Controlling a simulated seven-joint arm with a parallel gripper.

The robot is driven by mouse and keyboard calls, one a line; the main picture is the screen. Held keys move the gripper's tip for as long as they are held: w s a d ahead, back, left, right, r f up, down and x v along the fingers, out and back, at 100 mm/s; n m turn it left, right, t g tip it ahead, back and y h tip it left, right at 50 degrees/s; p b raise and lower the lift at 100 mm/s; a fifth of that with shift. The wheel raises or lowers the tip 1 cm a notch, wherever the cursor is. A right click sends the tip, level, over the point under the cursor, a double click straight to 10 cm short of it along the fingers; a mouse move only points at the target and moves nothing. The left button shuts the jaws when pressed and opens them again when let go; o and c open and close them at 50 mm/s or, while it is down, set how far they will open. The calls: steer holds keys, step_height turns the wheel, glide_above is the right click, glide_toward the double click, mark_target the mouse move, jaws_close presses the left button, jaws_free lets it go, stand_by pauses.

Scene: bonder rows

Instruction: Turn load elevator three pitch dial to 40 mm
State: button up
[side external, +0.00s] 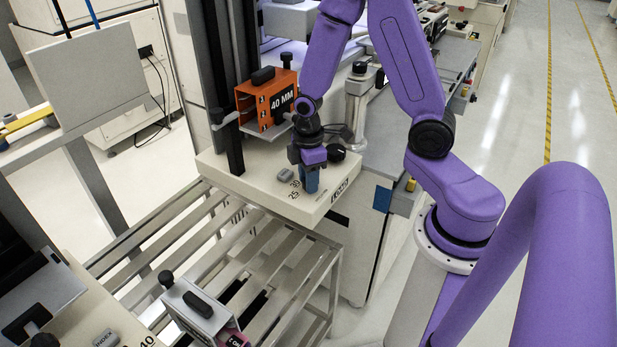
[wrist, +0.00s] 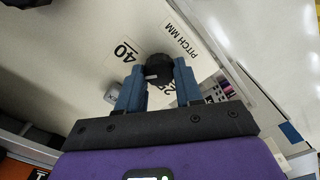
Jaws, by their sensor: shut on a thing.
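The pitch dial is a black ribbed knob (wrist: 158,67) on the beige elevator base (side external: 235,174). My gripper (wrist: 158,76) has its two blue fingers on either side of the knob, shut on it. A small light mark shows on the knob's lower left. In the wrist view a "40" label (wrist: 126,50) lies left of the knob, "PITCH MM" (wrist: 181,42) to its upper right, and a "25" label (wrist: 194,94), partly hidden, by the right finger. In the side view my gripper (side external: 312,180) points down at the base and the gripped knob is hidden.
An orange magazine marked "40 MM" (side external: 268,98) stands on the elevator, close behind my wrist. A slatted metal rack (side external: 215,250) lies in front.

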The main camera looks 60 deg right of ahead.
steer(key=m, duration=0.4)
steer(key=shift+m, duration=0.4)
stand_by(0.4)
steer(key=o, duration=1)
steer(key=shift+o, duration=0.2)
steer(key=shift+r, duration=0.1)
step_height(320, 180, up, 17)
steer(key=shift+r, duration=0.15)
